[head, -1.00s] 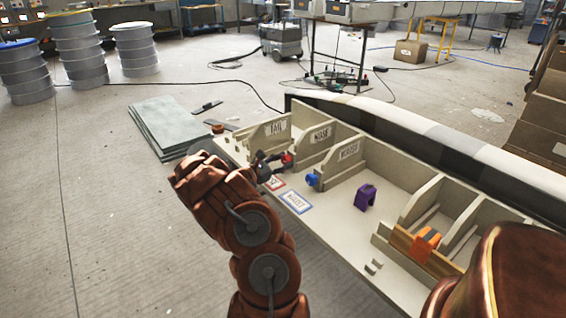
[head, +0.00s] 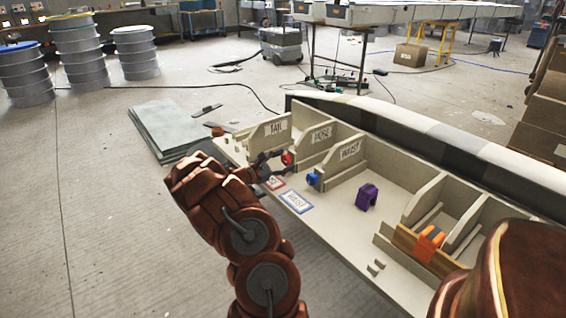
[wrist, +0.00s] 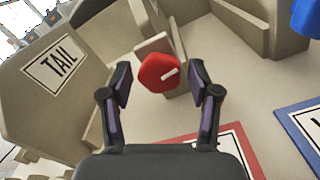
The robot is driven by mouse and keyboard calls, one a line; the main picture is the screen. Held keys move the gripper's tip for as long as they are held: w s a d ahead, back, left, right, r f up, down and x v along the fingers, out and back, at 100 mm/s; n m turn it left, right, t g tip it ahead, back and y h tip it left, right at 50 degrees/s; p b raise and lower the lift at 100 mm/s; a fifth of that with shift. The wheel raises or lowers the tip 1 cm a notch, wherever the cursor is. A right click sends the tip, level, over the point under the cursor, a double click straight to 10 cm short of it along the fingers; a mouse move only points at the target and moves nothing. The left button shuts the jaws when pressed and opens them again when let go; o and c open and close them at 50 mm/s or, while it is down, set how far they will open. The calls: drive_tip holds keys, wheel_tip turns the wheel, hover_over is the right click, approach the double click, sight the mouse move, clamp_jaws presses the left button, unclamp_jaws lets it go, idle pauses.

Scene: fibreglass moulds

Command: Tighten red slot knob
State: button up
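The red knob (head: 288,158) sits on a small pale upright in the bench's compartment row, just right of the panel labelled TAIL. In the wrist view the red knob (wrist: 155,71) is faceted, with a white pointer line slanting up to the right. My gripper (head: 270,166) is at the front of the knob. In the wrist view my gripper (wrist: 160,80) is open, with one dark finger on each side of the knob and a visible gap to each. The knob's slot and back are hidden.
A blue knob (head: 312,179) stands to the right. A purple bracket (head: 367,196) and an orange clip piece (head: 429,243) lie farther along. A red-edged card and a blue-edged card (head: 296,202) lie on the front ledge. Pale dividers (head: 270,131) flank the knob.

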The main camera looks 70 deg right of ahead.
idle(0.3)
drive_tip(key=v, duration=1.2)
idle(0.4)
drive_tip(key=s+a+r+m+y+p, duration=0.35)
drive_tip(key=a+r+p, duration=0.45)
drive_tip(key=r, duration=0.5)
drive_tip(key=s+a+r+m+y+p, duration=0.2)
drive_tip(key=s+a+r+m+p, duration=0.2)
drive_tip(key=a+r+p, duration=0.65)
drive_tip(key=s+a+r+t+y+p, duration=0.2)
drive_tip(key=a+r+p, duration=0.4)
drive_tip(key=a, duration=0.6)
drive_tip(key=s+a+r+t+y+p, duration=0.2)
drive_tip(key=s+a+r+y+p, duration=0.2)
drive_tip(key=a, duration=0.8)
drive_tip(key=s+a+r+t+y+p, duration=0.3)
drive_tip(key=a+r+y+p, duration=0.1)
drive_tip(key=a+r+p, duration=0.4)
drive_tip(key=shift+s+a+r+n, duration=0.1)
drive_tip(key=shift+a+r, duration=0.25)
drive_tip(key=shift+a, duration=0.45)
drive_tip(key=shift+s+a+r+n, duration=0.1)
drive_tip(key=shift+a+r, duration=0.25)
drive_tip(key=shift+a, duration=0.45)
drive_tip(key=shift+s+a+r+n, duration=0.1)
drive_tip(key=shift+a+r, duration=0.25)
drive_tip(key=shift+a, duration=0.45)
drive_tip(key=shift+c, duration=0.3)
